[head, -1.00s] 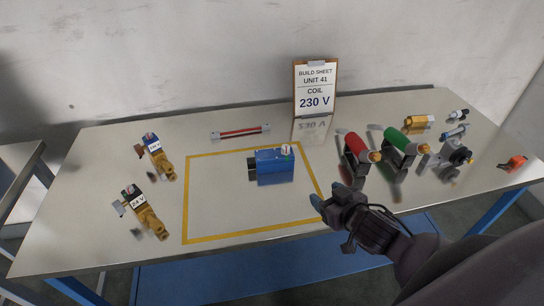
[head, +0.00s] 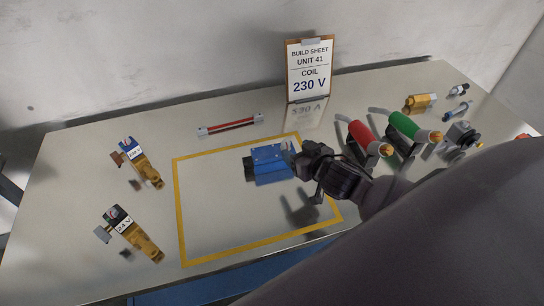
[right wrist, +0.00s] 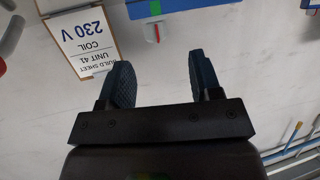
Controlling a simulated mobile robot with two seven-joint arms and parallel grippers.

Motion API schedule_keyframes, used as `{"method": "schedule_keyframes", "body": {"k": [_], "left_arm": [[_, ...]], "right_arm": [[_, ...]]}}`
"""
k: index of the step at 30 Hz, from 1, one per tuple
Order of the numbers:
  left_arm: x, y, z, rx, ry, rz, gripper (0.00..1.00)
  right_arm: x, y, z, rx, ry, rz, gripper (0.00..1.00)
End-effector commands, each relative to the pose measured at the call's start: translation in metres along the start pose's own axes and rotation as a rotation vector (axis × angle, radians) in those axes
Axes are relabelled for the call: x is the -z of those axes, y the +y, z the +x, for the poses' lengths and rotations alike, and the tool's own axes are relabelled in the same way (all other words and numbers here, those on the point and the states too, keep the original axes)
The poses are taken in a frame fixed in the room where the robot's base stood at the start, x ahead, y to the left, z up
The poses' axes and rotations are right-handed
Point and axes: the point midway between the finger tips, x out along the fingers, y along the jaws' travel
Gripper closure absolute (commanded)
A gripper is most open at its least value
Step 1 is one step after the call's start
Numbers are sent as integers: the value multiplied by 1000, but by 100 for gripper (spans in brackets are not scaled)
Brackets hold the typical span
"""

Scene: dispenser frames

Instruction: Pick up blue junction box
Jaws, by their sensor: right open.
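The blue junction box (head: 265,167) sits on the table inside the yellow outline, and its right end is covered by my right gripper. My right gripper (head: 289,155) is at that end in the head view; I cannot tell whether it touches. In the right wrist view its two fingers (right wrist: 160,76) are apart with nothing between them. The box (right wrist: 180,6) shows there at the top edge, beyond the fingertips, with a small white part marked red and green (right wrist: 153,30). My left gripper is not in view.
The build sheet (head: 309,70) reading 230 V stands at the back. Brass valves with labelled coils (head: 141,163) lie at left. A red-and-black piece (head: 231,125) lies behind the outline. The outline's front area is clear.

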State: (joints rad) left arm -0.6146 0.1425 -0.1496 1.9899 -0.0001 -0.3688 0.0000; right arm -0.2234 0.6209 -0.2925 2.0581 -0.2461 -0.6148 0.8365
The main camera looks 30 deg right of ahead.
Motion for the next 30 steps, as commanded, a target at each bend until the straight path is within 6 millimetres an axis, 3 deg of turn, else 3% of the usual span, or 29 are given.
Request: {"method": "schedule_keyframes", "body": {"k": [8,18,27,30], "left_arm": [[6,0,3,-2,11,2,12],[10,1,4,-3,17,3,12],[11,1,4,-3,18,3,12],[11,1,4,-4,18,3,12]], "right_arm": [[1,1,18,0,0,-1,42],[1,4,58,0,-1,-1,42],[0,4,62,0,-1,1,42],[0,4,62,0,-1,0,54]]}}
